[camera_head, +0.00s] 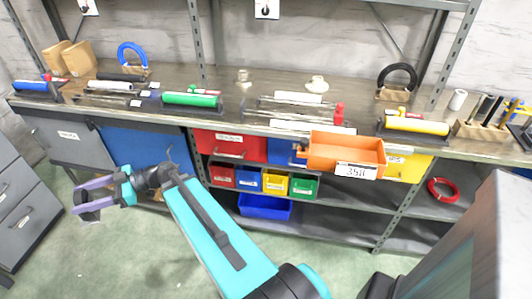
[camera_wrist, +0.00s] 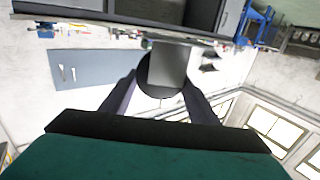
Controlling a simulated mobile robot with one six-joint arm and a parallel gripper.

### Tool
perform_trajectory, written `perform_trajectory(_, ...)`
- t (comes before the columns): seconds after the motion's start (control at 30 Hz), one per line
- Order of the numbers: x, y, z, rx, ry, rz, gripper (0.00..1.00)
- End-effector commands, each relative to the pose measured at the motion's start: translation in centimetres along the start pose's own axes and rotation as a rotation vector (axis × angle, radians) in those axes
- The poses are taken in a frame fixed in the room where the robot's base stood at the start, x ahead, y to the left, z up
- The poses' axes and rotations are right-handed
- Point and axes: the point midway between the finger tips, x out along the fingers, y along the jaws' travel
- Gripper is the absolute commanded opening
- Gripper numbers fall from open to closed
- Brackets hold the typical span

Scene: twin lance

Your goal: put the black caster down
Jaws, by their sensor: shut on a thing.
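My gripper (camera_head: 84,199) with purple fingers reaches out at the left in the head view. In the wrist view my gripper (camera_wrist: 161,78) is shut on the black caster (camera_wrist: 147,78), a dark rounded piece with a grey block-like part between the two fingers. The caster is hard to make out in the head view. Nothing is seen touching it from below.
The workbench (camera_head: 231,83) carries tools, rods and coloured handles. An orange bin (camera_head: 345,150) marked 358 sits at its front edge. Small coloured bins (camera_head: 275,184) stand on the shelf below. A grey drawer cabinet (camera_head: 25,215) is at the left. The green floor is open.

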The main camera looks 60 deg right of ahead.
Motion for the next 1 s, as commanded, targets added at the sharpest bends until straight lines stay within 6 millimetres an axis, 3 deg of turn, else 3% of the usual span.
perform_trajectory(1.0, -3.1, 2.1, -0.1, 0.000, 0.002, 0.056, 0.15)
